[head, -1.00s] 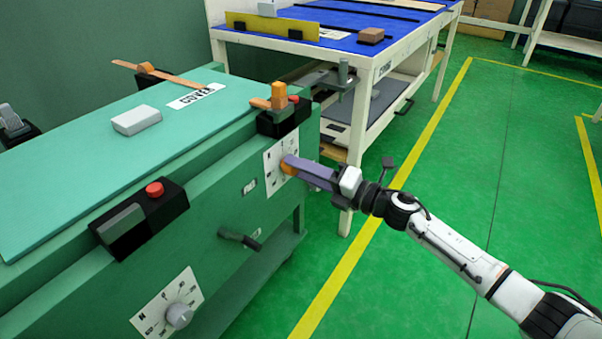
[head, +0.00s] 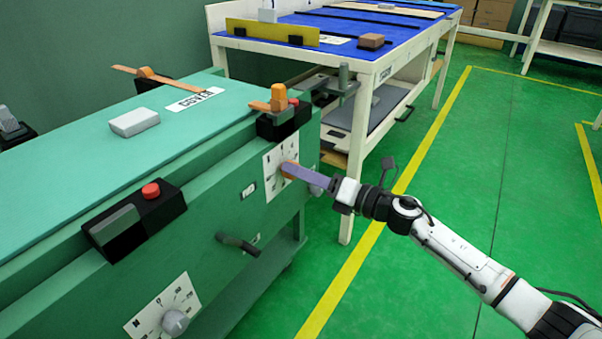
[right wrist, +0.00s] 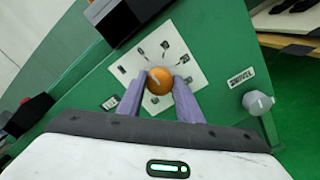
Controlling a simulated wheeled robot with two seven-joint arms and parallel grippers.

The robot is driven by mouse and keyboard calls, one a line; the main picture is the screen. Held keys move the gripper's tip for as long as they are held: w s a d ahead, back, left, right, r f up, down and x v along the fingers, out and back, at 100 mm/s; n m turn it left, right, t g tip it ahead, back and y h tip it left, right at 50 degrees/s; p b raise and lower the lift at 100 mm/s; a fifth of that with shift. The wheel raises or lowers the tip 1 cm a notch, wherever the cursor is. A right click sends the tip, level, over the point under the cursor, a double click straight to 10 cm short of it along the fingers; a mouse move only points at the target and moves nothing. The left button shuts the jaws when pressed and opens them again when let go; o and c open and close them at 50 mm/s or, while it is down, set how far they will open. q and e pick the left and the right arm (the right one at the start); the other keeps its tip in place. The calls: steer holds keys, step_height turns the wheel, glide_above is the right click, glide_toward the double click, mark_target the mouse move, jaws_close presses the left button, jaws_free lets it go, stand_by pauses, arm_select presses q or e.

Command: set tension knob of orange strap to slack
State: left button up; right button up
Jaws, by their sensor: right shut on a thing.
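The orange tension knob (head: 286,169) sits on a white dial plate (head: 271,181) on the front of the green bench. My right gripper (head: 290,170) is shut on it. In the right wrist view the round knob (right wrist: 160,80) lies between the two purple fingertips (right wrist: 159,86), with dial marks around it on the plate (right wrist: 181,52). Its pointer direction cannot be made out. The orange strap (head: 153,76) shows at the bench's back edge, and an orange clip piece (head: 278,98) stands on a black block above the dial. My left gripper is not in view.
A second dial with a grey knob (head: 175,322) is lower left on the bench front. A dark handle (head: 238,244) sticks out between the dials. A black box with a red button (head: 151,190) is on the ledge. Green floor (head: 420,260) is free at right.

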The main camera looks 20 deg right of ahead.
steer(key=shift+f, duration=0.1)
steer(key=o, duration=1)
steer(key=shift+o, duration=0.2)
steer(key=shift+s, duration=0.1)
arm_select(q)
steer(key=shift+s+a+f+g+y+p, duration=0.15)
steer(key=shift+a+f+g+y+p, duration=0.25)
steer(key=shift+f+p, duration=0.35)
arm_select(e)
steer(key=v, duration=1)
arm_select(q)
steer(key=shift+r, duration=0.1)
arm_select(e)
steer(key=shift+d, duration=0.15)
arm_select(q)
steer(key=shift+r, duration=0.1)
arm_select(e)
steer(key=shift+m, duration=0.3)
